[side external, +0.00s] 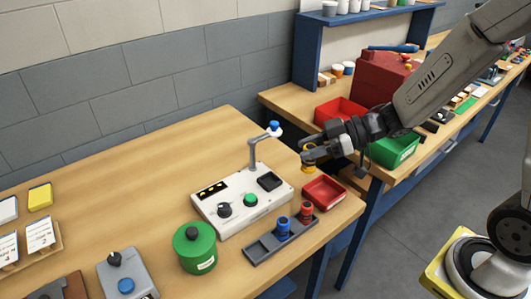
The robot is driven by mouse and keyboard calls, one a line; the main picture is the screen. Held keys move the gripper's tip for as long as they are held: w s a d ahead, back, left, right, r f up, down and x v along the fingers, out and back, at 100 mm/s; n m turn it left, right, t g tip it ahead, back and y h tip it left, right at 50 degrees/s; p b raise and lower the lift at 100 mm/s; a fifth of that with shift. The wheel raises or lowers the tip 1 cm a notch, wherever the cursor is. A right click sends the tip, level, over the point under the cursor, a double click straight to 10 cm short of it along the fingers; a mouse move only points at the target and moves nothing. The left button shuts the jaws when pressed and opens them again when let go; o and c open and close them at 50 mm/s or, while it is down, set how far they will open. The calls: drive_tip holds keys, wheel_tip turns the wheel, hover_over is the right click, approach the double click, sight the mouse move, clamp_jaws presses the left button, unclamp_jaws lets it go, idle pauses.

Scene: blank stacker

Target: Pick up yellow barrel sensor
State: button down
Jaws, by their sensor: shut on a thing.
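My gripper (311,153) is above the right part of the near bench, shut on the yellow barrel sensor (307,168). The sensor is small in view and partly hidden by the fingers. It is held clear of the bench, above and behind the small red tray (325,193). A blue barrel sensor (283,229) and a red barrel sensor (306,213) stand upright in the grey rack (262,250) at the front right.
A white test box (230,207) with a green button, black knob and bent post stands left of the red tray. A green canister (195,247) stands in front of it. Red and green bins (393,152) sit on the bench behind. The bench's back left is clear.

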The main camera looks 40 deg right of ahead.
drive_tip(key=shift+s+d+r, duration=0.1)
drive_tip(key=shift+s+r, duration=0.2)
drive_tip(key=shift+s, duration=0.35)
drive_tip(key=shift+s+d+r, duration=0.1)
drive_tip(key=shift+s+r, duration=0.15)
drive_tip(key=shift+s, duration=0.4)
drive_tip(key=shift+a, duration=0.1)
